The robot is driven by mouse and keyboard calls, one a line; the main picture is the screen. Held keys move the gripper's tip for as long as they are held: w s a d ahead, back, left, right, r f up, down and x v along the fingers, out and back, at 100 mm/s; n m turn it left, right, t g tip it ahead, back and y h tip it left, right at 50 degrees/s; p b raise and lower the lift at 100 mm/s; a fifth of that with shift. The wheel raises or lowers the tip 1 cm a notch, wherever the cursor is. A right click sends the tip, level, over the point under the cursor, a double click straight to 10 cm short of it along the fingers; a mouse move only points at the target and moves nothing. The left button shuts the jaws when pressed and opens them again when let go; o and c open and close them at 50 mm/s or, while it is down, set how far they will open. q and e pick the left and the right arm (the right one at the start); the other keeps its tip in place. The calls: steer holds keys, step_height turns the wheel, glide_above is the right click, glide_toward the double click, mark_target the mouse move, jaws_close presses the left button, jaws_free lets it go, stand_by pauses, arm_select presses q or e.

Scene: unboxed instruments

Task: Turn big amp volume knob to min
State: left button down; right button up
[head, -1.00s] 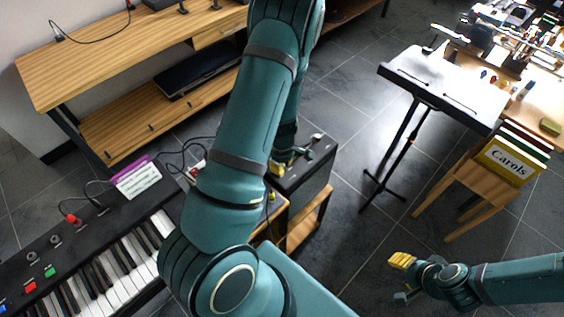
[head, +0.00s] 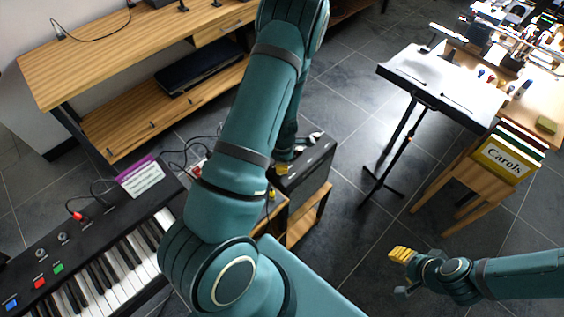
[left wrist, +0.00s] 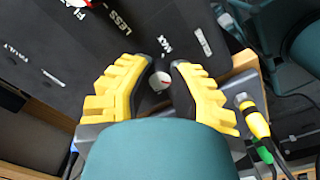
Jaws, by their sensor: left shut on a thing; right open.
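The big amp (head: 312,170) is a black box on a low wooden stand, partly hidden by my left arm in the head view. In the left wrist view its dark panel (left wrist: 62,45) carries white lettering, with "LESS" and "MAX" readable. A small pale round knob with a red mark (left wrist: 160,80) sits between the yellow-padded fingers of my left gripper (left wrist: 161,82), which is shut on it. In the head view only a bit of that gripper (head: 282,169) shows at the amp. My right gripper (head: 400,270) is open and empty above the floor at lower right.
A keyboard (head: 100,235) lies at lower left, and a wooden bench (head: 110,50) stands behind it. A music stand (head: 440,85) and a small wooden stand with books (head: 500,158) are to the right. Cables with yellow and green plugs (left wrist: 255,125) hang beside the amp.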

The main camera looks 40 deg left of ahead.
stand_by(0.3)
arm_select(q)
steer(key=c, duration=0.8)
jaws_free()
step_height(320, 180, up, 12)
stand_by(0.3)
